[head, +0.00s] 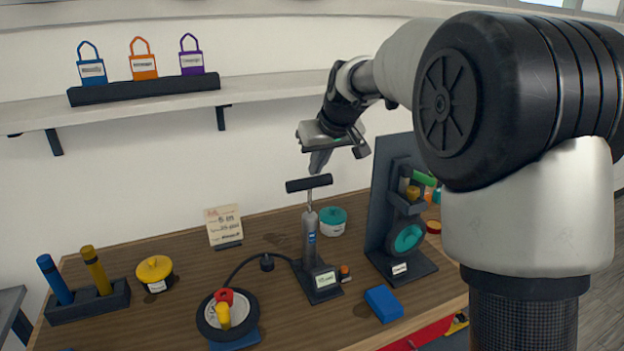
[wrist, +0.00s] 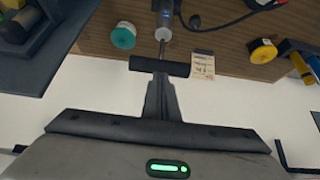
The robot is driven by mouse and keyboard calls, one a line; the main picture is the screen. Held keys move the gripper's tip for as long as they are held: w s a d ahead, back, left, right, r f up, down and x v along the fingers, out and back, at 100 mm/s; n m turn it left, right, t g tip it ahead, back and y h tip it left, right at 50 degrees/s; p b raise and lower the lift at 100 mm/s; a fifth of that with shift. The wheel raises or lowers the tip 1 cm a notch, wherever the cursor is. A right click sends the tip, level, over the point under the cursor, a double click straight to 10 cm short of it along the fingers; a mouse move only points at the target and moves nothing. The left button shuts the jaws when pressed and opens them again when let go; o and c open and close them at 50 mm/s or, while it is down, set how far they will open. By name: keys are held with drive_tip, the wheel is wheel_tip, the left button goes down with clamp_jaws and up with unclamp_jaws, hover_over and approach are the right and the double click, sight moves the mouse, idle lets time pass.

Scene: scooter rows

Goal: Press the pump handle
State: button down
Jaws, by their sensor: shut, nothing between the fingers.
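The pump (head: 311,240) stands upright on the wooden bench, with a grey barrel and a dark foot. Its black T-shaped pump handle (head: 309,184) is raised on a thin rod. My gripper (head: 318,168) is shut and empty, fingers pointing down just above the handle in the head view. In the wrist view the shut fingers (wrist: 162,84) reach to the middle of the handle (wrist: 159,66). I cannot tell whether they touch it. The rod and barrel (wrist: 163,18) show beyond the handle. A hose runs from the pump to a small wheel (head: 227,313).
A teal tub (head: 333,221) and a small sign (head: 224,226) stand behind the pump. A dark display stand (head: 401,215) is close on the right. A blue block (head: 383,303) lies in front. A yellow tub (head: 154,272) is at left. A shelf (head: 268,88) runs along the wall.

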drive_tip(key=shift+v, duration=1.4)
drive_tip(key=shift+r, duration=0.1)
idle(0.7)
drive_tip(key=s+d+r+m+p, duration=0.1)
drive_tip(key=s+d+r, duration=0.1)
drive_tip(key=s, duration=0.3)
drive_tip(key=s+d+r, duration=0.2)
drive_tip(key=s, duration=0.4)
drive_tip(key=s+d+f+m+h, duration=0.1)
drive_tip(key=s+d+f, duration=0.1)
drive_tip(key=s, duration=0.6)
drive_tip(key=s+d+f+m+p, duration=0.1)
drive_tip(key=s+d+f, duration=0.1)
drive_tip(key=s, duration=0.6)
drive_tip(key=s+d+f+m+h, duration=0.1)
drive_tip(key=s+d+f, duration=0.1)
drive_tip(key=s, duration=0.6)
drive_tip(key=shift+s+d+m+g+h+p, duration=0.3)
drive_tip(key=shift+s+d+p, duration=0.1)
drive_tip(key=shift+d, duration=0.35)
drive_tip(key=shift+f, duration=0.1)
